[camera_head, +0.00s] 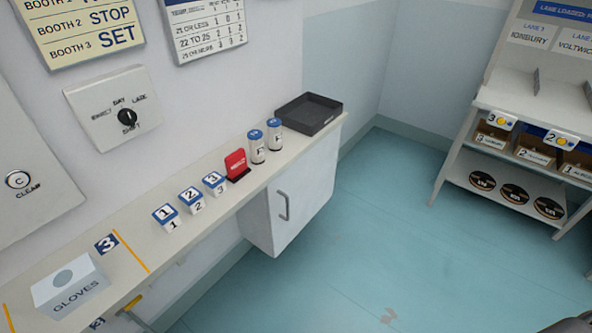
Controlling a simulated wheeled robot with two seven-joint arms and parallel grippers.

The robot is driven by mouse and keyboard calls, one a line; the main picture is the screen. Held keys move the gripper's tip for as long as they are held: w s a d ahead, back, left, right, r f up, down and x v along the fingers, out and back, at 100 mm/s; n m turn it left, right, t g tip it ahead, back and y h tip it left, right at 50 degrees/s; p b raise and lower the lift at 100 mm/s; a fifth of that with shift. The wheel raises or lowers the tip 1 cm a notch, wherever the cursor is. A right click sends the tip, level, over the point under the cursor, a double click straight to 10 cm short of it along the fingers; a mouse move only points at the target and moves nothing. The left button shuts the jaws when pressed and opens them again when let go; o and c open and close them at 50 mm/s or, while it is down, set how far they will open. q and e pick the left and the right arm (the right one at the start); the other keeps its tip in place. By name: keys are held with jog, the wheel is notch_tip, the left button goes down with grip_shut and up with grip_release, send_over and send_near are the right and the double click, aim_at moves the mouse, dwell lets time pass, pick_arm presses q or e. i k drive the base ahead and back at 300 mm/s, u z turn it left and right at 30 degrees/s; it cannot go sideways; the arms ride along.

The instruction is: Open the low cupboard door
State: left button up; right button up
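The low cupboard (310,188) is a white box under the wall counter, near the middle of the view. Its door faces the room and carries a grey upright bar handle (284,206). The door looks shut. Neither of my grippers shows in this view, and nothing touches the handle.
The counter (225,203) above holds a dark tray (308,113), two white canisters with blue tops, a red item (236,163), several numbered blocks and a gloves box (70,287). A shelf rack (485,181) stands at right. The blue floor (400,235) before the cupboard is clear.

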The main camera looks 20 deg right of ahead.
aim_at(294, 198)
jog(key=z, duration=0.55)
jog(key=k, duration=0.65)
jog(key=z, duration=1.15)
jog(key=i, duration=1)
jog(key=u, duration=0.5)
